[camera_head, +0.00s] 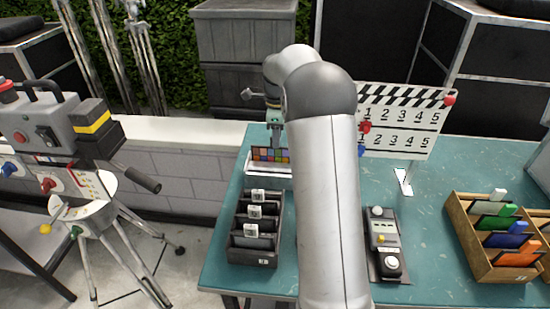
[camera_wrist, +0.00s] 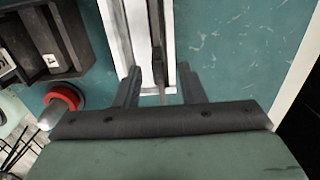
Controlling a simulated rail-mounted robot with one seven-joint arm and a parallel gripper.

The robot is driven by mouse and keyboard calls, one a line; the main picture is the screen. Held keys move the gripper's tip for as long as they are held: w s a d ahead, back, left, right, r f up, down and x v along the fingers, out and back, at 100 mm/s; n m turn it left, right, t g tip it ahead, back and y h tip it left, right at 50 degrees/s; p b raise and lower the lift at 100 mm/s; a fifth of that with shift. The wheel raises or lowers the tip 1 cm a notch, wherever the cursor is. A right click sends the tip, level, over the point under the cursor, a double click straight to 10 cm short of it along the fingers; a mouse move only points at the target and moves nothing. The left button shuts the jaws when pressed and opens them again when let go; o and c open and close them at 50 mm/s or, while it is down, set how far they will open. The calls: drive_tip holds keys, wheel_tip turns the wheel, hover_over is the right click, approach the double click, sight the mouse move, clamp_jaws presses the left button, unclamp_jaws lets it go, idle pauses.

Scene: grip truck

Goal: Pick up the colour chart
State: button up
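The colour chart (camera_head: 268,154), a dark panel with small coloured squares, stands upright in a white holder (camera_head: 262,170) at the far left of the teal table. My gripper (camera_head: 276,138) points down right at the chart, partly hidden behind my arm in the head view. In the wrist view the chart (camera_wrist: 158,48) shows edge-on as a thin dark strip in the white holder. My gripper (camera_wrist: 160,74) is open there, with one finger on each side of the chart's line. A gap shows on both sides, and I see no contact.
A black slotted box (camera_head: 254,228) stands in front of the holder. A clapperboard (camera_head: 402,120) stands to the right, behind a grey control box (camera_head: 384,245). A wooden box (camera_head: 470,240) with coloured cards sits at the right. A tripod (camera_head: 95,215) stands off the table's left.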

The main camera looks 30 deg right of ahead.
sight(275, 156)
drive_tip(key=f, duration=0.4)
drive_tip(key=shift+w+a+f+p, duration=0.15)
drive_tip(key=shift+a+f+p, duration=0.05)
drive_tip(key=shift+a+p, duration=0.15)
clamp_jaws()
